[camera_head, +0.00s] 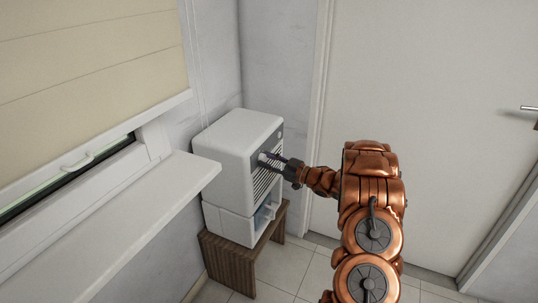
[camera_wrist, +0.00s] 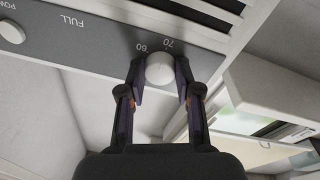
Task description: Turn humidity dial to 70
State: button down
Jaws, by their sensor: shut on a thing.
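The humidity dial (camera_wrist: 159,69) is a round white knob on the grey control strip of a white dehumidifier (camera_head: 233,135). The printed marks 60 and 70 appear upside down beside the dial in the wrist view. My gripper (camera_wrist: 160,76) has one finger on each side of the dial and is shut on it. No pointer on the dial is clear, so its setting cannot be read. In the head view my gripper (camera_head: 265,160) reaches the front panel from the right, and its fingers hide the dial.
The dehumidifier stands on a small wooden stool (camera_head: 222,259) in the corner. A white window sill (camera_head: 150,205) juts out close to its left. A power button (camera_wrist: 11,32) and a FULL label share the control strip. A white door (camera_head: 430,130) is behind at right.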

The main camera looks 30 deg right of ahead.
jog(key=shift+r+m+p, duration=0.1)
jog(key=shift+m+p, duration=0.4)
jog(key=shift+m, duration=0.2)
jog(key=c, duration=0.8)
grip_release()
jog(key=v, duration=1.2)
jog(key=shift+a, duration=0.1)
